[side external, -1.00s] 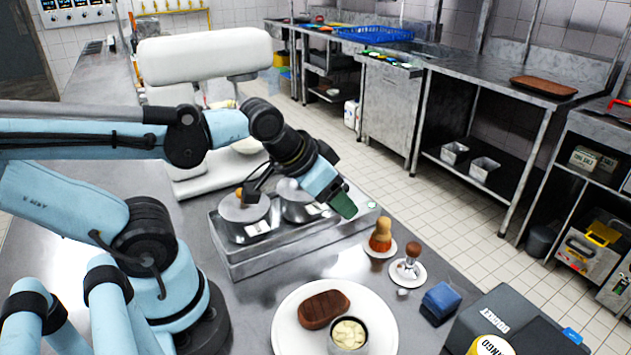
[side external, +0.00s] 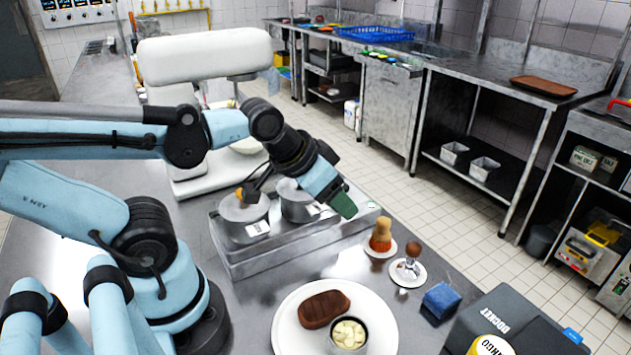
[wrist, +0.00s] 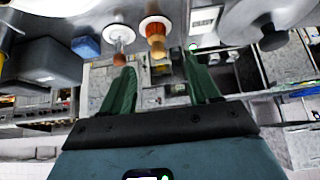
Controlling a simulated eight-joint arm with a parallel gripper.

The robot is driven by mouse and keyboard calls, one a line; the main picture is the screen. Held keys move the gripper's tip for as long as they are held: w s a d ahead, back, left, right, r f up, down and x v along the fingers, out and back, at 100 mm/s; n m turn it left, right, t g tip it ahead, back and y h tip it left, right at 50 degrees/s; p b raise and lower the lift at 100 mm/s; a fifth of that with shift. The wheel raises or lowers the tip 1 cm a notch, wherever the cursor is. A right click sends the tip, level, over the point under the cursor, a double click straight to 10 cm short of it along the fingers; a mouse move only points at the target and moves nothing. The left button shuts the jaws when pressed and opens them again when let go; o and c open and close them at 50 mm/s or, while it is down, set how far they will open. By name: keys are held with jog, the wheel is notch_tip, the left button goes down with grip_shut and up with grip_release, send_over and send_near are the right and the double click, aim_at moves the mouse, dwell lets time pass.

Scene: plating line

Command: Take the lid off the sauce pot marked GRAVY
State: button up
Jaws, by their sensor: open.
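Two metal sauce pots with lids sit in a steel holder (side external: 285,259), the left pot (side external: 243,232) and the right pot (side external: 297,208). The left lid (side external: 240,208) has an orange-brown knob; the right lid (side external: 288,190) is partly hidden behind my arm. My gripper (side external: 343,206) is in the air near the right end of the holder, right of both pots. In the wrist view my gripper (wrist: 158,72) has its green fingers apart with nothing held. A lidded pot (wrist: 262,18) shows at that view's top right.
A white plate (side external: 287,332) with brown meat and a small pot is in front. A blue cloth block (side external: 441,299) and dark box (side external: 495,325) lie right.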

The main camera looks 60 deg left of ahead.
jog(key=shift+c, duration=0.5)
notch_tip(320, 180, up, 11)
jog(key=n+g, duration=0.7)
jog(key=n, duration=0.2)
send_over(289, 189)
jog(key=w, duration=0.3)
jog(key=f, duration=0.6)
jog(key=shift+s+d+f, duration=0.25)
jog(key=shift+d, duration=0.1)
jog(key=f, duration=0.2)
jog(key=a+f, duration=0.1)
jog(key=f, duration=0.1)
jog(key=shift+w, duration=0.1)
jog(key=shift+f, duration=0.65)
